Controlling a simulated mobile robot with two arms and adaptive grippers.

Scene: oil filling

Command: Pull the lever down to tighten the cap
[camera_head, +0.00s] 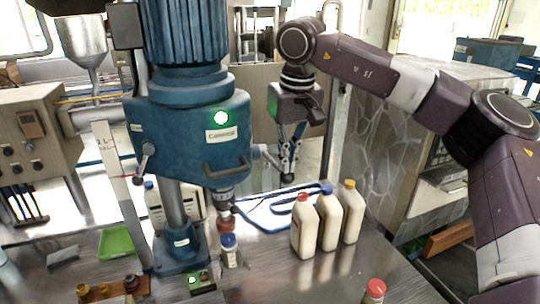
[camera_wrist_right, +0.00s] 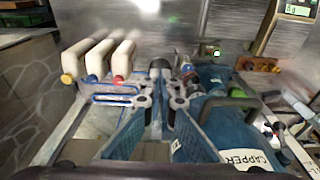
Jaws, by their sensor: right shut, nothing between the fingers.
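The blue capper (camera_head: 185,150) stands on the metal table at centre left, with a lit green light on its front. Its body also shows at the right of the wrist view (camera_wrist_right: 235,130). A silver lever (camera_head: 265,154) sticks out from its right side. A small bottle (camera_head: 230,258) with a blue cap (camera_head: 228,241) stands under the capping head. My right gripper (camera_head: 287,179) points down, shut and empty, close to the lever's outer end. Its fingers also show in the wrist view (camera_wrist_right: 160,100). I cannot tell whether they touch the lever. My left gripper is not in view.
Three cream bottles (camera_head: 328,220) with red, blue and yellow caps stand right of the capper. A red-capped bottle (camera_head: 375,291) is at the front edge. A green tray (camera_head: 116,243) and a brown holder (camera_head: 110,291) lie at left.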

